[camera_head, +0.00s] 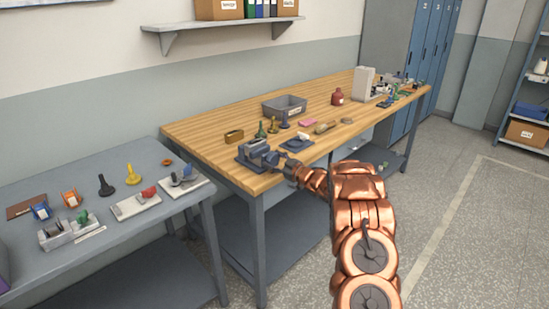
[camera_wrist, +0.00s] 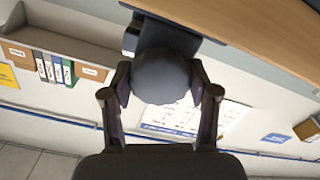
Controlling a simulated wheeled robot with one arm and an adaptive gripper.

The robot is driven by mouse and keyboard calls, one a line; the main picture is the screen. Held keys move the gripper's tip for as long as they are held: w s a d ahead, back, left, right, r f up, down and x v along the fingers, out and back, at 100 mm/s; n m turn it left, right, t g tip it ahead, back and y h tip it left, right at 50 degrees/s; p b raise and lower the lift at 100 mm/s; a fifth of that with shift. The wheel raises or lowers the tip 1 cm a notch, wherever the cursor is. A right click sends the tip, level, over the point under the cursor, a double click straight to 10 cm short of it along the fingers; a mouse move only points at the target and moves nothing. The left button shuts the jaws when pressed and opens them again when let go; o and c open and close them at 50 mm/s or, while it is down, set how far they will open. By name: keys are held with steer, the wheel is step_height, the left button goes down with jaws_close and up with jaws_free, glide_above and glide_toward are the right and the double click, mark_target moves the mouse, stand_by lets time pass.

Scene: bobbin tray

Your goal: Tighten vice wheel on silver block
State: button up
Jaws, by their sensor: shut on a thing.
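The blue-grey vice (camera_head: 257,152) stands at the front left of the wooden bench. My gripper (camera_head: 286,165) reaches it from the right, at the bench's front edge. In the wrist view the round grey vice wheel (camera_wrist: 162,76) sits between the two fingers of my gripper (camera_wrist: 164,88), which are shut on its sides. Part of the vice body (camera_wrist: 170,38) shows behind the wheel. I cannot make out the silver block between the jaws; it is too small or hidden in both views.
Near the vice on the wooden bench (camera_head: 195,133) are a brass-coloured box (camera_head: 234,136), a grey bin (camera_head: 284,107), small bobbin-like pieces and a blue tray (camera_head: 297,144). A grey table (camera_head: 95,240) with several small parts stands to the left. The floor at right is clear.

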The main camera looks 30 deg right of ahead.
stand_by(0.3)
steer(key=o, duration=1.2)
steer(key=shift+c, duration=0.2)
steer(key=shift+s, duration=0.1)
steer(key=v, duration=1.1)
steer(key=shift+s, duration=0.4)
steer(key=shift+d, duration=0.15)
